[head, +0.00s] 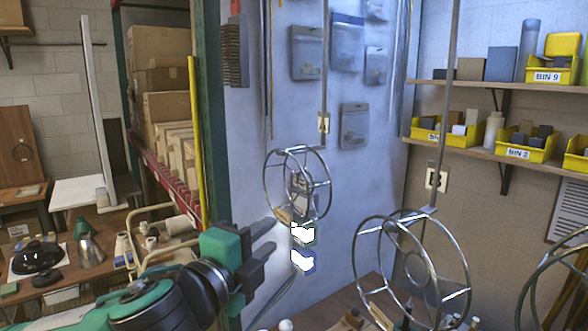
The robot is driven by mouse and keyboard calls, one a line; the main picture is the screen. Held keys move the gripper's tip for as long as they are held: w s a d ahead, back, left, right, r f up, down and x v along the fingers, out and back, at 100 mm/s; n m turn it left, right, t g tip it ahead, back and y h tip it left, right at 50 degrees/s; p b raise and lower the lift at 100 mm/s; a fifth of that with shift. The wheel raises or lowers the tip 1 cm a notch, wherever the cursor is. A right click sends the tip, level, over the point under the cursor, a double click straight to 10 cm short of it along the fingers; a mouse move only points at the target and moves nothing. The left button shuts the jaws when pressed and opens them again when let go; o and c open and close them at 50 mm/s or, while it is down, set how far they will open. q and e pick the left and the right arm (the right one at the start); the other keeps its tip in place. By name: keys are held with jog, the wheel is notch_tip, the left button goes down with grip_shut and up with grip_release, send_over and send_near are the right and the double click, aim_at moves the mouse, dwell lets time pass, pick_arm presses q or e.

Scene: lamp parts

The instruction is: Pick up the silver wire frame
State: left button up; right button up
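Several round wire frames hang on rods. The nearer-left silver wire frame (297,149) hangs before the grey panel, with two rings and cross bars. A larger wire frame (357,250) hangs at lower centre right, and another (533,280) is cut off by the right edge. My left gripper (272,238) is left of and below the leftmost frame. Its two dark fingers point right and stand apart, with nothing seen held between them. I cannot tell whether a fingertip touches the frame. My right gripper is out of view.
A green shelf post (208,110) and yellow bar (194,130) stand behind my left arm. Shelves with yellow bins (532,149) are at right. A bench with a black lamp shade (38,258) is at left.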

aim_at(291, 220)
pick_arm(q)
jog(key=p+x, duration=0.2)
jog(key=x, duration=0.2)
jog(key=p+x, duration=0.2)
jog(key=x, duration=0.2)
jog(key=shift+w+d+f+p, duration=0.1)
jog(key=shift+d+f+p, duration=0.05)
jog(key=shift+f+p, duration=0.15)
jog(key=shift+w+d+f, duration=0.1)
jog(key=shift+w+d, duration=0.1)
jog(key=shift+w, duration=0.1)
jog(key=shift+a, duration=0.1)
jog(key=c, duration=0.6)
grip_shut()
